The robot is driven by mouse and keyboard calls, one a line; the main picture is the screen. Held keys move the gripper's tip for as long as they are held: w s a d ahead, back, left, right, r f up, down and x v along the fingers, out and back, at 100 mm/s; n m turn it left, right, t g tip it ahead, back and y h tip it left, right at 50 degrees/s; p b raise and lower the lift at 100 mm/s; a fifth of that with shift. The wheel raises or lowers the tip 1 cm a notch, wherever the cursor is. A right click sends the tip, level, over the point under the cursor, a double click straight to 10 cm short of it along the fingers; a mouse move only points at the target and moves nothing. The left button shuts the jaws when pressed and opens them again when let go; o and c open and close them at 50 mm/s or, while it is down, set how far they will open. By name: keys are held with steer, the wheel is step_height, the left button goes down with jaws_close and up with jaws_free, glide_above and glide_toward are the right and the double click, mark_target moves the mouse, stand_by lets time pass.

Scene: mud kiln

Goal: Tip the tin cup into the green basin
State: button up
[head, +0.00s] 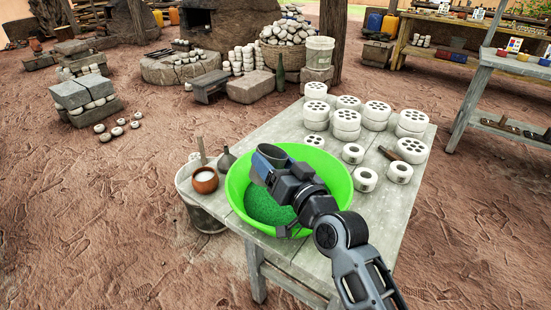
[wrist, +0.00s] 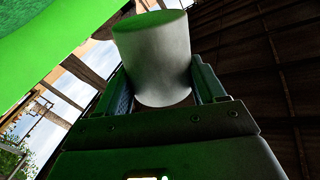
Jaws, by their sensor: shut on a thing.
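The tin cup (wrist: 152,52) is a plain grey cylinder between the two fingers of my gripper (wrist: 160,85) in the wrist view. My gripper (head: 274,160) is shut on it, over the basin in the head view. The bright green basin (head: 337,182) stands on the near left corner of the grey table, with a dark green grainy layer inside. Its green also fills the upper left of the wrist view (wrist: 50,45).
White pierced clay blocks and rings (head: 376,114) stand on the table (head: 385,215) behind and right of the basin. Left of the basin are a bucket (head: 203,212), a small brown pot (head: 205,181) and a dark funnel (head: 227,158). The table's right front is bare.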

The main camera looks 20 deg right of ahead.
steer(key=shift+m, duration=0.4)
steer(key=shift+d+f+m+p, duration=0.1)
steer(key=shift+f+m+p, duration=0.05)
steer(key=shift+m+p, duration=1.65)
steer(key=m, duration=0.3)
steer(key=shift+w+d+f+m+p, duration=0.1)
steer(key=shift+d+f+m+p, duration=0.15)
steer(key=shift+f+m+p, duration=0.1)
steer(key=shift+d+f+m+b, duration=0.2)
steer(key=shift+f+m+b, duration=0.2)
steer(key=shift+m, duration=0.45)
steer(key=shift+w+d+f+m+p, duration=0.1)
steer(key=shift+d+f+m, duration=0.15)
steer(key=shift+m, duration=0.95)
steer(key=shift+w+d+f+m+p, duration=0.15)
steer(key=shift+d+m, duration=0.25)
steer(key=shift+m, duration=0.8)
steer(key=shift+d+f+m+p, duration=0.1)
steer(key=shift+d+f+m, duration=0.15)
steer(key=shift+m, duration=0.95)
steer(key=shift+d, duration=0.1)
steer(key=shift+r, duration=0.1)
